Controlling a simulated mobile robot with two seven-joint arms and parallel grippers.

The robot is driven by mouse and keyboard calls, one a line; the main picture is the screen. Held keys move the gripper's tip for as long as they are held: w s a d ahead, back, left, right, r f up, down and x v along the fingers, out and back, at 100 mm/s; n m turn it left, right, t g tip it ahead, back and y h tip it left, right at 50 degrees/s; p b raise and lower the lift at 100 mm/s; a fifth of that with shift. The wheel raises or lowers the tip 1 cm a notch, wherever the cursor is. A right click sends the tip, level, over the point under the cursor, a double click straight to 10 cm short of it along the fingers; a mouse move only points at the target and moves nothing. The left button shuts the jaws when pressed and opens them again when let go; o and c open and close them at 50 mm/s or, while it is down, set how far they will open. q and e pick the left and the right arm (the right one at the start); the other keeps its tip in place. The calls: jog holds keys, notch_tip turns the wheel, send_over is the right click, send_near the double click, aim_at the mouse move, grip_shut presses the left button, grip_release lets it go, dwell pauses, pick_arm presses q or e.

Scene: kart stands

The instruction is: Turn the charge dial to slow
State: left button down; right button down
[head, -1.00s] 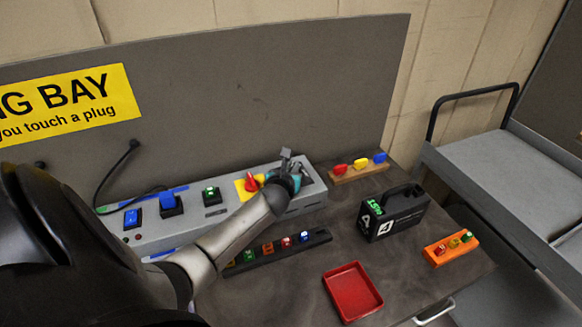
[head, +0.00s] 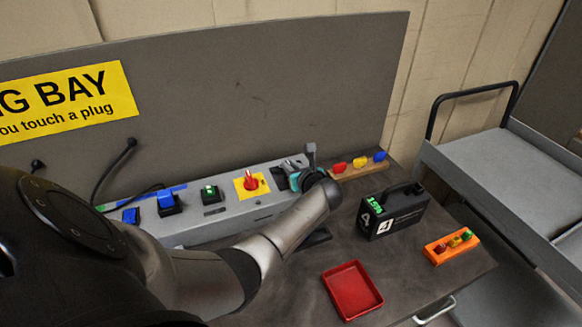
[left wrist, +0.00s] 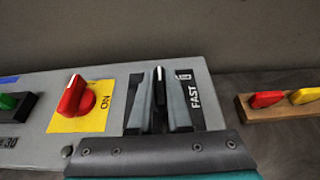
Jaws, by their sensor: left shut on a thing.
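The charge dial (left wrist: 158,88) is a dark knob with a white pointer line, at the right end of the grey charging console (head: 235,211). In the left wrist view its pointer points up, away from the gripper. The word FAST (left wrist: 195,97) is printed to its right; the print on its left is mostly hidden by a finger. My left gripper (head: 288,170) is over that end of the console, its two grey fingers shut on the dial from either side. In the head view the gripper hides most of the dial. My right gripper is not in view.
A red rotary switch (head: 250,182) on a yellow plate marked ON sits just left of the dial. A wooden block (head: 350,171) with coloured plugs stands to the right. A black battery case (head: 393,212), red tray (head: 352,290) and orange block (head: 451,247) are on the table.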

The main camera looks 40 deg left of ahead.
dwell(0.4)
pick_arm(q)
jog(key=c, duration=0.9)
grip_release()
jog(key=shift+o, duration=0.2)
jog(key=p+v, duration=0.3)
jog(key=v, duration=1.2)
jog(key=shift+p, duration=0.3)
jog(key=shift+r, duration=0.15)
jog(key=shift+d, duration=0.1)
